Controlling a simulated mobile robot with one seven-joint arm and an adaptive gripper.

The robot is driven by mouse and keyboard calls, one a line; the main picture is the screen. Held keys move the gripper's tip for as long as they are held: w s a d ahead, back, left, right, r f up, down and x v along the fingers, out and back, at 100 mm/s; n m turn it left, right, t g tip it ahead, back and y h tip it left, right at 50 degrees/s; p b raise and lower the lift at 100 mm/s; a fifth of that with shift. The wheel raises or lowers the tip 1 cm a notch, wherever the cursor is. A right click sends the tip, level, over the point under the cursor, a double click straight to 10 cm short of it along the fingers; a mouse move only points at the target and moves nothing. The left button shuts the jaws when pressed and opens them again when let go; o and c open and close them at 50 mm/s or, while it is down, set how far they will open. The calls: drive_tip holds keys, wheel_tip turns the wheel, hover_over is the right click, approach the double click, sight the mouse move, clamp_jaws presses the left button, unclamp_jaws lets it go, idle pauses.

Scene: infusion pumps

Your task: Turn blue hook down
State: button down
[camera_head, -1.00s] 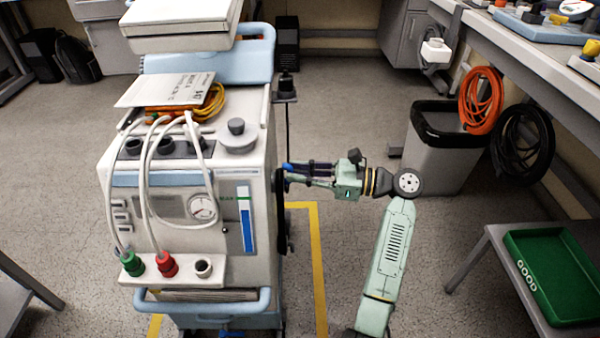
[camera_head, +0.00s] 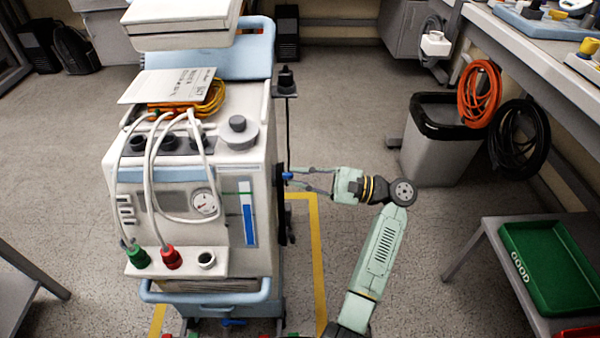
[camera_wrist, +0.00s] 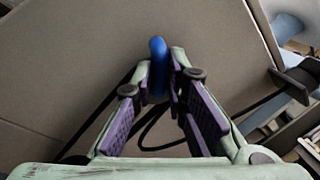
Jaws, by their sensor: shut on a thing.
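The blue hook (camera_wrist: 157,50) is on the grey side panel of the medical machine. In the wrist view it stands between my gripper's fingertips (camera_wrist: 164,82), which close on it, and its rounded end sticks out beyond them. The lower part of the hook is hidden by the fingers.
The machine (camera_head: 190,200) carries white tubes, a gauge and an orange cable bundle on top. A dark cable (camera_wrist: 90,130) hangs behind my fingers. A grey bin (camera_head: 430,160) and a side table with a green tray (camera_head: 545,260) stand to the right. Floor between is free.

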drive_tip(key=f+n+g+b, duration=0.1)
drive_tip(key=n+g+b, duration=0.1)
drive_tip(key=n+b, duration=0.4)
drive_tip(key=f+n+g+b, duration=0.2)
drive_tip(key=n+b, duration=0.4)
drive_tip(key=n, duration=0.3)
drive_tip(key=f+n+g+b, duration=0.1)
drive_tip(key=n+b, duration=0.5)
drive_tip(key=n, duration=0.2)
drive_tip(key=shift+w+f+g+b, duration=0.3)
drive_tip(key=shift+w+f+g, duration=0.05)
drive_tip(key=shift+w+g, duration=0.05)
drive_tip(key=shift+r+n, duration=0.1)
drive_tip(key=shift+n, duration=0.2)
drive_tip(key=c, duration=1.6)
unclamp_jaws()
drive_tip(key=v, duration=1.2)
drive_tip(key=shift+r, duration=0.15)
